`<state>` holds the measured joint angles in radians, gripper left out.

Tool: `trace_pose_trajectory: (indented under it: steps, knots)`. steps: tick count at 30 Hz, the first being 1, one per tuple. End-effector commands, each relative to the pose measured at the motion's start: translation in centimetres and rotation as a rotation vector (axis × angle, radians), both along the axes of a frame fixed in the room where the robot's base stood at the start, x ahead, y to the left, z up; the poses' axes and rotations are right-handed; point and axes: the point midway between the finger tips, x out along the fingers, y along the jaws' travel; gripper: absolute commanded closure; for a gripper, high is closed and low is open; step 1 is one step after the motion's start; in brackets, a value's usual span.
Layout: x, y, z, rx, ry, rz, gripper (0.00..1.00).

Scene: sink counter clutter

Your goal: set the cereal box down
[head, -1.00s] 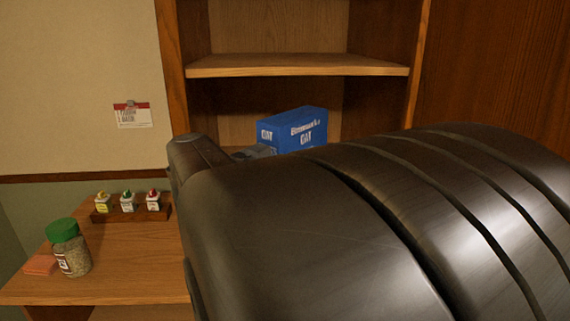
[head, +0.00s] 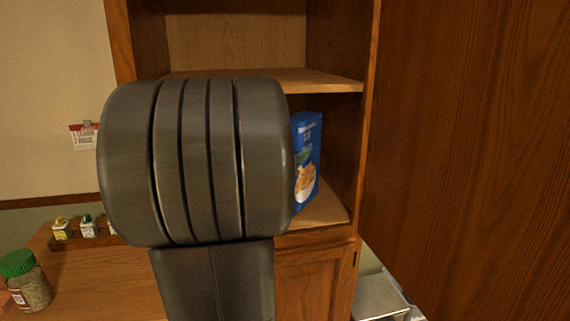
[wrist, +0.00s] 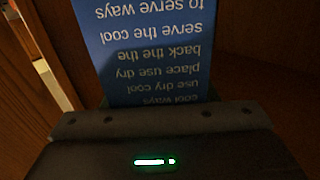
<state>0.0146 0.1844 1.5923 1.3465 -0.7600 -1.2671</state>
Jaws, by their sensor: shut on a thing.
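The blue cereal box (head: 306,165) stands upright, or nearly so, in the cabinet's lower compartment. Its left part is hidden behind my arm. It is close over the compartment floor; I cannot tell whether its base touches. In the wrist view the cereal box (wrist: 145,45) shows a blue face with upside-down white print, right in front of my gripper (wrist: 150,103). My gripper is shut on the box. In the head view my arm hides the gripper.
The lower shelf board (head: 325,207) shows bare wood at its front right. An upper shelf (head: 325,80) lies above the box, and the cabinet's right side wall (head: 362,130) is close to it. A green-lidded jar (head: 25,283) and small bottles (head: 88,227) stand on the counter at left.

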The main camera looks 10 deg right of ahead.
Motion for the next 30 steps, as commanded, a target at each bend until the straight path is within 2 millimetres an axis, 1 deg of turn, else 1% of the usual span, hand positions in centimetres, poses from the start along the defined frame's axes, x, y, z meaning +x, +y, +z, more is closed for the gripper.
trace_pose_trajectory:
  steps: [1,3,6,15,19,20,21,22,23,30]
  knots:
    - [0.0,0.0,-0.9,0.001,0.004,0.0,0.88]
    - [0.0,0.1,-1.9,-0.001,0.004,0.002,0.88]
    - [0.0,0.0,-3.0,-0.002,0.003,0.0,0.88]
    - [0.0,0.0,-3.2,0.0,-0.001,0.0,0.88]
    - [0.0,0.1,-3.6,0.0,0.0,0.0,0.88]
    - [0.0,0.1,-3.6,0.0,0.001,0.001,0.42]
    - [0.0,0.1,-3.5,0.001,0.001,0.001,0.34]
    - [0.0,0.1,-3.5,0.001,0.001,0.0,0.28]
    - [0.0,0.1,-3.5,0.001,0.001,0.0,0.26]
    - [0.0,0.1,-3.5,0.001,0.001,0.0,0.26]
